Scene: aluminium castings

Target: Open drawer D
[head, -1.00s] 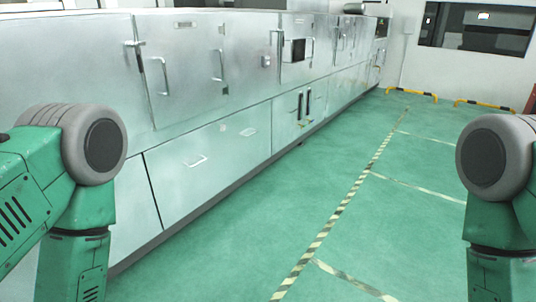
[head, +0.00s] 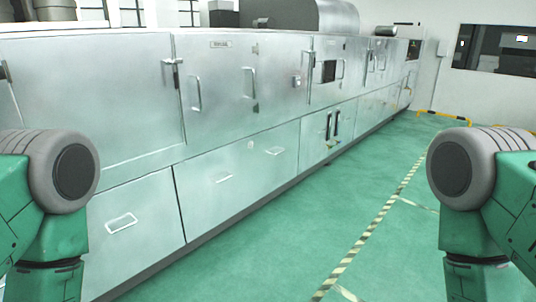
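A long row of silver metal cabinets runs from the left into the distance in the head view. Its lower part has drawer fronts. The nearest drawer front (head: 150,245) has a pale bar handle (head: 121,222). A farther drawer front (head: 240,190) has small handles, one of them at its left (head: 221,178). All these fronts look shut. I cannot read any letter that marks drawer D. My two green arms show at the left and right edges, but both grippers are out of view.
Upper doors (head: 216,90) with vertical handles line the cabinet. The green floor (head: 300,235) to its right is clear, with a striped yellow-black line (head: 372,236) along it. A yellow-black barrier (head: 444,116) stands by the far wall.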

